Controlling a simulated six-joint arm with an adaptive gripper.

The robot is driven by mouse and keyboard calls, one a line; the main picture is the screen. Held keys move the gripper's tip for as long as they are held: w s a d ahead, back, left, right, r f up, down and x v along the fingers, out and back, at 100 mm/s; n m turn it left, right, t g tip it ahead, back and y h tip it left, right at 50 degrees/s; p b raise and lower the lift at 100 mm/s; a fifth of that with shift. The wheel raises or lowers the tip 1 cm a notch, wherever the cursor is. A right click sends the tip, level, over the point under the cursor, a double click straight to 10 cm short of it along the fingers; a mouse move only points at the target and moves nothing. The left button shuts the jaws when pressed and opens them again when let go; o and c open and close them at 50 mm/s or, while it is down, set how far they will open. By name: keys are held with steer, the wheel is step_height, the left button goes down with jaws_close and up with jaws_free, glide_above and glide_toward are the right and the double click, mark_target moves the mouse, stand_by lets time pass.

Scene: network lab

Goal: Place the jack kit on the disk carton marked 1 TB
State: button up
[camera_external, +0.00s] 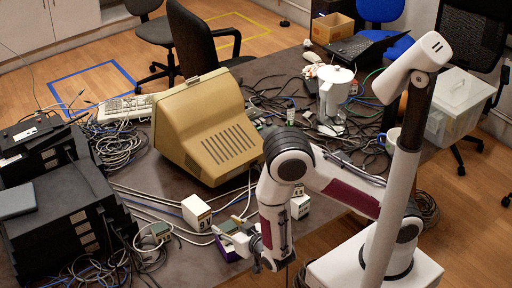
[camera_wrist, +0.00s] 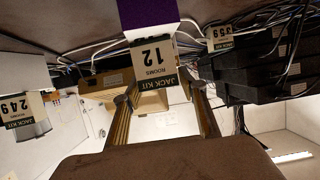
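In the wrist view, a purple and white box (camera_wrist: 152,50) labelled JACK KIT, ROOMS 12, appears upside down just beyond my fingertips. My gripper (camera_wrist: 160,92) is open, with one finger toward each side of this box; I cannot tell whether either touches it. In the external view my gripper (camera_external: 243,240) is low over the near table edge, beside a purple-sided box (camera_external: 228,252) that it partly covers. Other JACK KIT boxes show in the wrist view, one reading 249 (camera_wrist: 22,108) and one reading 359 (camera_wrist: 224,38). I cannot read a 1 TB mark on any carton.
White cartons stand on the table (camera_external: 150,175), one left (camera_external: 196,212) and one right (camera_external: 299,207) of my gripper. A beige monitor (camera_external: 208,130) stands behind. Loose cables lie around them. Black equipment (camera_external: 60,215) is stacked at left. A white jug (camera_external: 335,90) stands farther back.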

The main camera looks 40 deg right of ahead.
steer(key=shift+o, duration=0.2)
steer(key=shift+r, duration=0.15)
steer(key=v, duration=1.2)
stand_by(0.5)
steer(key=shift+w+a, duration=0.1)
steer(key=shift+w, duration=0.05)
stand_by(0.8)
steer(key=w+a+r+m+g+y, duration=0.1)
steer(key=w+a+r+g+y, duration=0.1)
steer(key=w+r+g+y, duration=0.35)
steer(key=d+r, duration=0.7)
steer(key=r, duration=0.2)
steer(key=s+d+r+h, duration=0.1)
steer(key=s+d+r, duration=0.1)
steer(key=s+d, duration=0.2)
steer(key=s+d+r+g+h, duration=0.1)
steer(key=s+d, duration=0.3)
steer(key=d, duration=0.7)
steer(key=s+d+r+n+g+h, duration=0.1)
steer(key=s+d+r+h, duration=0.2)
steer(key=d, duration=0.5)
steer(key=shift+s+d, duration=0.15)
steer(key=shift+s, duration=0.5)
